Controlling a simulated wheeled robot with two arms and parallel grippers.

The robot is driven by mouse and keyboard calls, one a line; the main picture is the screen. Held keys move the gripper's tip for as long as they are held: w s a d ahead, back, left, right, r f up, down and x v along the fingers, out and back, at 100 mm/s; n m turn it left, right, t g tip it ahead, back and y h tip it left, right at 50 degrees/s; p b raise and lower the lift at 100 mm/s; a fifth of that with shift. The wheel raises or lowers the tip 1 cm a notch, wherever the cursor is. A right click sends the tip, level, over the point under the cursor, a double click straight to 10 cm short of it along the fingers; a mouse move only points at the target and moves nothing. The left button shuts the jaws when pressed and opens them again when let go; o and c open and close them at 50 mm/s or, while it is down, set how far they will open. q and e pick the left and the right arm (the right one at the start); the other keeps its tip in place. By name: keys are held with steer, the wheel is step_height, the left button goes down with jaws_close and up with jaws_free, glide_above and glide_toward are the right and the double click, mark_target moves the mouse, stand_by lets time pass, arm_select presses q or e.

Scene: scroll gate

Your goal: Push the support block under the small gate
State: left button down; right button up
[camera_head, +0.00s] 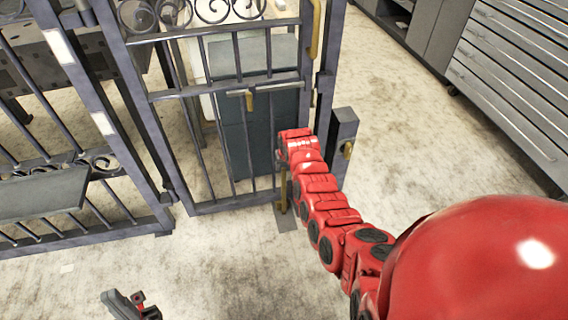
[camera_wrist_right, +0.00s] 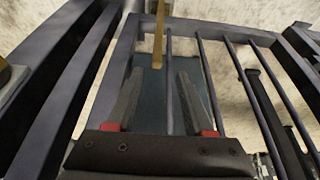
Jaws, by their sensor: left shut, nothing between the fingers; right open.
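The small gate (camera_head: 217,89) is dark metal with vertical bars and scrollwork on top. It stands left of centre in the head view, and its bars (camera_wrist_right: 231,75) fill much of the right wrist view. I cannot clearly pick out the support block. A small dark plate (camera_head: 286,222) lies on the floor at the gate's lower right corner, beside a brass rod (camera_head: 283,190). My left gripper (camera_head: 118,300) is shut and empty, low at the left.
A short dark post (camera_head: 343,130) with a brass fitting stands just right of the gate. A larger fence panel (camera_head: 60,215) stands at the left. A teal box (camera_head: 235,145) is behind the gate. Grey drawers (camera_head: 510,80) line the far right. The front floor is clear.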

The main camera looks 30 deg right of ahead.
steer(key=shift+v, duration=1.4)
steer(key=shift+a, duration=0.1)
